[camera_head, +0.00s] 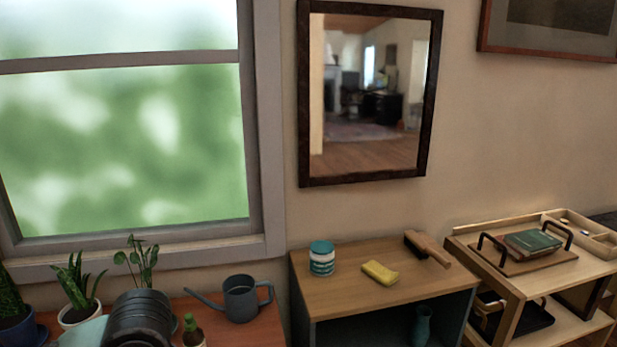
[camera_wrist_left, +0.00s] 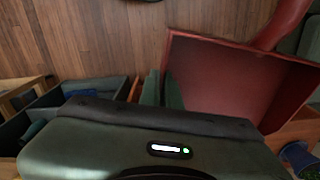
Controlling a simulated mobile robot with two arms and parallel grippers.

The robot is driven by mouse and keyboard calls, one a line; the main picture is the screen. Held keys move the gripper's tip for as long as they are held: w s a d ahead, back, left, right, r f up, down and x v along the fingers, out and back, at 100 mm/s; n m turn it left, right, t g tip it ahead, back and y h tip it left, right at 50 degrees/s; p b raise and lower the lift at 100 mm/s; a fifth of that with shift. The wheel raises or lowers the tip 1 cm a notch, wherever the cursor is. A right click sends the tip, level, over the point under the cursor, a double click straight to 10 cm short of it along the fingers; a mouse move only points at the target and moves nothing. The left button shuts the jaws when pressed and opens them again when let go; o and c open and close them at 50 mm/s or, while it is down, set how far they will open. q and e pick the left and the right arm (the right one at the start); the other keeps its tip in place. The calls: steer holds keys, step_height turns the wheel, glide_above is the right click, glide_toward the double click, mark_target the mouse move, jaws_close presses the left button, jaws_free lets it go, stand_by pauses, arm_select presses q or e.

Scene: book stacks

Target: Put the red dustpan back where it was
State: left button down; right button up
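The red dustpan (camera_wrist_left: 225,85) shows large and close in the left wrist view, with its open pan towards me and its handle (camera_wrist_left: 288,22) running off at the upper right. It is not visible in the head view. My left gripper's grey body fills the bottom of the wrist view. Narrow grey-green parts (camera_wrist_left: 172,92) of it stand right beside the pan's left edge. Whether they clamp that edge is unclear. In the head view part of my left arm shows at the bottom left, but its fingertips are out of sight. My right gripper is in neither view.
The wooden shelf top (camera_head: 330,290) carries a teal-and-white tub (camera_head: 321,258), a yellow sponge (camera_head: 380,273) and a brush (camera_head: 428,248). A watering can (camera_head: 241,299) and potted plants (camera_head: 78,295) stand left. A wooden cart (camera_head: 470,245) stands right. Bare floor (camera_wrist_left: 90,40) shows below.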

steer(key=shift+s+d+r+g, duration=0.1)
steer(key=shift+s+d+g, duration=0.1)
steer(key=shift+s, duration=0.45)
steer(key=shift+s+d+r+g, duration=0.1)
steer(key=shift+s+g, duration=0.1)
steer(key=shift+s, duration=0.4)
